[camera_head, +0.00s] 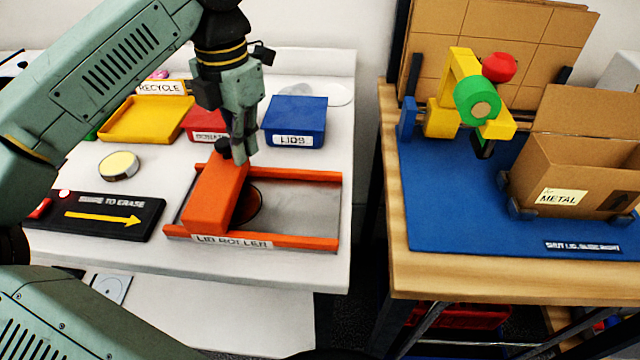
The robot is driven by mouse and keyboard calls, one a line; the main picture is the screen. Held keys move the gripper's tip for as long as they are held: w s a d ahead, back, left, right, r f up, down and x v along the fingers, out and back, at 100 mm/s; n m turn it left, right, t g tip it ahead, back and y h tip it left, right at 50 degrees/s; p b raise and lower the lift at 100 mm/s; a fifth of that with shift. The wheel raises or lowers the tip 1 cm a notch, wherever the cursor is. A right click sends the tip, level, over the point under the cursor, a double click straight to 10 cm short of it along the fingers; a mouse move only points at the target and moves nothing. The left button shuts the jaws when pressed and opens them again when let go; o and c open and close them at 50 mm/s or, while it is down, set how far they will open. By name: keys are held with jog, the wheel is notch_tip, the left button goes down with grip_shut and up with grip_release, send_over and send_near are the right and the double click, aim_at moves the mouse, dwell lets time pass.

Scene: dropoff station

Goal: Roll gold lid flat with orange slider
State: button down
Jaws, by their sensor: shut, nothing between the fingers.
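The lid roller (305,241) lies on the white table, with orange rails and a grey bed. Its orange slider (215,196) stands at the left part of the bed. A dark round shape (249,208) shows beside the slider's right edge, partly hidden under it; I cannot tell for sure that it is the gold lid. A round tin with a pale yellow top (119,165) sits on the table to the left. My gripper (240,155) points down at the slider's far end. It is shut and empty, close to or touching the slider; I cannot tell which.
A black swipe-to-erase board (95,216) lies left of the roller. Behind are a yellow recycle tray (150,135), a red bin (197,118) and a blue lids bin (296,112). A wooden table (420,275) with a metal box (565,180) stands right, across a gap.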

jog(key=shift+a, duration=0.3)
jog(key=shift+d+r, duration=0.1)
jog(key=shift+d, duration=0.6)
notch_tip(320, 180, up, 7)
jog(key=p, duration=0.4)
